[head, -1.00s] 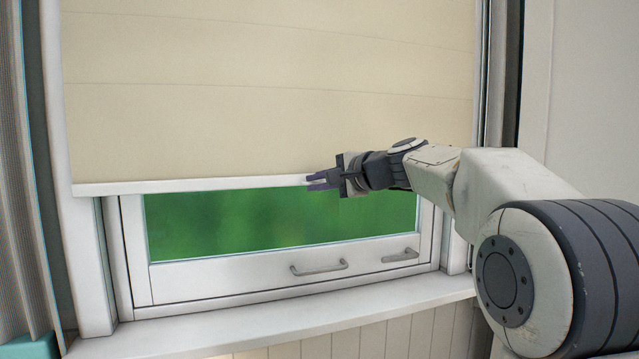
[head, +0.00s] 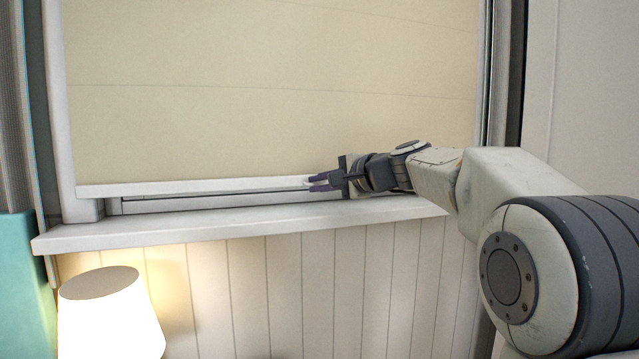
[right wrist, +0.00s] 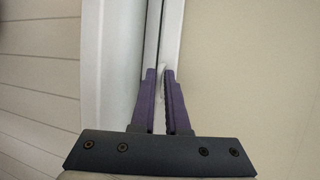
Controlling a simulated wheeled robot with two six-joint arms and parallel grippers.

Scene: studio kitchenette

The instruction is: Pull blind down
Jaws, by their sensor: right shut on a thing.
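The cream blind (head: 270,100) covers nearly the whole window in the head view. Its white bottom bar (head: 200,186) hangs just above the sill, with a thin strip of window frame (head: 230,200) showing below it. My right gripper (head: 312,183) is shut on the bottom bar, right of its middle. In the right wrist view the purple fingers (right wrist: 161,88) close around a small part at the edge of the blind (right wrist: 240,70). My left gripper is not in view.
The white window sill (head: 180,230) runs just below the bar. A lit lamp (head: 108,315) stands at lower left, below the sill. A teal object (head: 22,285) and a grey curtain (head: 15,120) are at the left edge.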

